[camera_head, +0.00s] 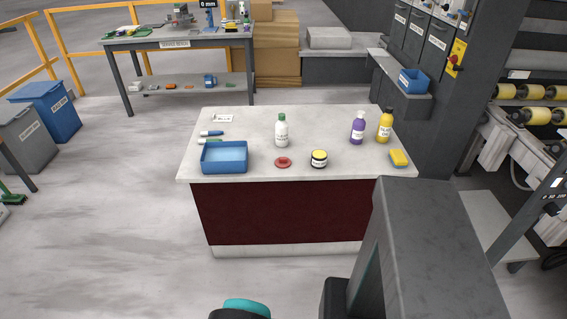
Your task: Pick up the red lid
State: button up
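A small round red lid (283,162) lies flat on the pale stone slab top (255,123) of the counter, near its front edge. Large grey and dark parts of my own arm show at the bottom and lower right, in front of the counter. My gripper's fingers cannot be made out in this view.
A white bottle with a green cap (282,131) stands behind the lid. A purple bottle (358,128), a yellow bottle (385,126) and a yellow sponge-like block (398,158) are at the right. Markers (211,133) lie behind the tray. The slab's middle is mostly clear.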

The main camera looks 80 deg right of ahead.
aim_at(282, 162)
jog(key=z, duration=0.35)
jog(key=i, duration=0.6)
jog(key=z, duration=0.9)
jog(key=i, duration=0.6)
jog(key=z, duration=0.3)
